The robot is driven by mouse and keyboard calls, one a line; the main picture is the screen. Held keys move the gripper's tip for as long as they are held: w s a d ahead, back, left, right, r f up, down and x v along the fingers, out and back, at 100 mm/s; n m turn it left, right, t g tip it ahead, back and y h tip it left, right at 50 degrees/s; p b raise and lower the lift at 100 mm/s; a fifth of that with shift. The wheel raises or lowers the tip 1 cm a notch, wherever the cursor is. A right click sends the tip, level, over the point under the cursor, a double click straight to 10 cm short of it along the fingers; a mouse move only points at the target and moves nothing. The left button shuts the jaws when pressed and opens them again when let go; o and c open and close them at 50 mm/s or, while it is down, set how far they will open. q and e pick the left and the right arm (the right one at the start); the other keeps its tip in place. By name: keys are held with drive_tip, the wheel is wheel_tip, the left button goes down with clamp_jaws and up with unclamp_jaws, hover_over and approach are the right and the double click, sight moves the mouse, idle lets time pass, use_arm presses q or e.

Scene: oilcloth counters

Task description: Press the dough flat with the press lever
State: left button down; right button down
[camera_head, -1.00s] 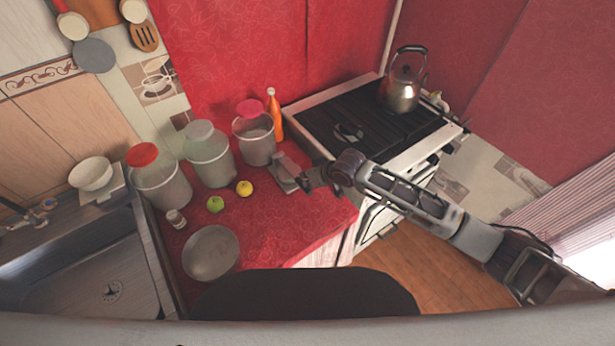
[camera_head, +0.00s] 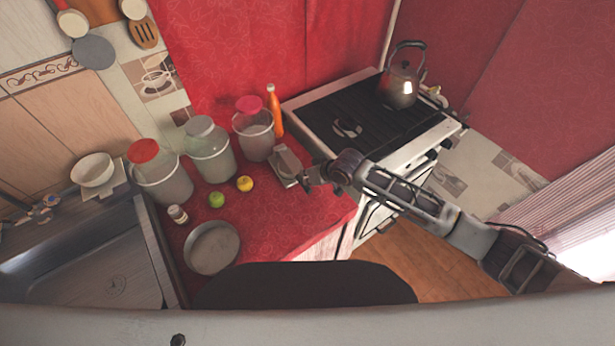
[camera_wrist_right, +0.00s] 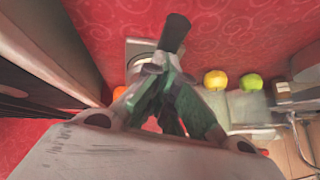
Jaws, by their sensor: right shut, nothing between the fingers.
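The small grey press (camera_head: 284,163) stands on the red counter close to the stove, at the counter's right side. In the right wrist view, its light base (camera_wrist_right: 133,46) and dark lever (camera_wrist_right: 174,33) show just beyond my fingers. My right gripper (camera_head: 306,183) is shut and empty, right beside the press; in the right wrist view its fingertips (camera_wrist_right: 158,70) overlap the lever's lower end. I cannot tell whether they touch it. I cannot make out the dough; the press and fingers may hide it. My left gripper is not in view.
A yellow fruit (camera_head: 245,184), a green fruit (camera_head: 216,199), a metal pan (camera_head: 212,248) and several jars stand left of the press. An orange bottle (camera_head: 275,112) stands behind it. The stove (camera_head: 360,125) with a kettle (camera_head: 398,88) is at right.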

drive_tip(key=w+r+p+v, duration=0.1)
drive_tip(key=p+v, duration=0.1)
drive_tip(key=v, duration=1)
drive_tip(key=shift+r, duration=0.35)
idle(0.4)
drive_tip(key=shift+a, duration=0.1)
idle(0.5)
